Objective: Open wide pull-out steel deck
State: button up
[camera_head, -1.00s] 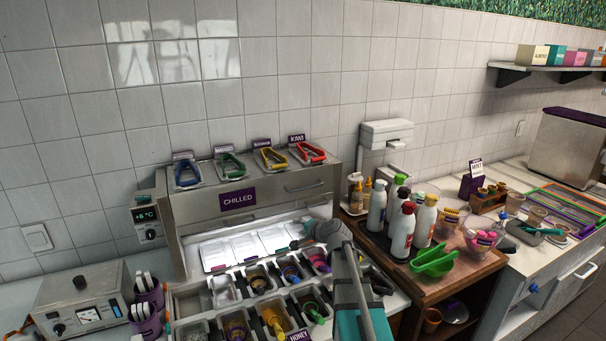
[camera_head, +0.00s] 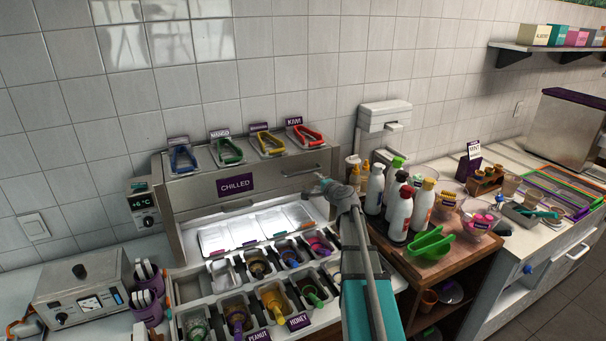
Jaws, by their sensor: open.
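The steel chilled unit stands against the tiled wall. Its wide steel front (camera_head: 203,190) carries a purple CHILLED sign (camera_head: 236,184) and a bar handle (camera_head: 303,173) at the right. I take this front to be the face of the pull-out deck, but cannot be sure. It looks flush with the unit. My gripper (camera_head: 320,184) is open and empty, just right of and below the bar handle. I cannot tell whether it touches the front. My arm reaches up from the bottom and hides part of the counter.
Tongs in several colours (camera_head: 230,151) lie on top of the unit. Below the front are lit white trays (camera_head: 255,228) and rows of topping tubs (camera_head: 272,300). Bottles (camera_head: 399,214) and a green scoop (camera_head: 430,244) stand close on the right. A control box (camera_head: 80,290) is at left.

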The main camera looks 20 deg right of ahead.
aim_at(303, 172)
jog(key=b+x, duration=0.2)
jog(key=x, duration=1)
jog(key=shift+w+f, duration=0.1)
jog(key=shift+w, duration=0.3)
jog(key=shift+c, duration=0.3)
grip_shut()
jog(key=shift+d, duration=0.15)
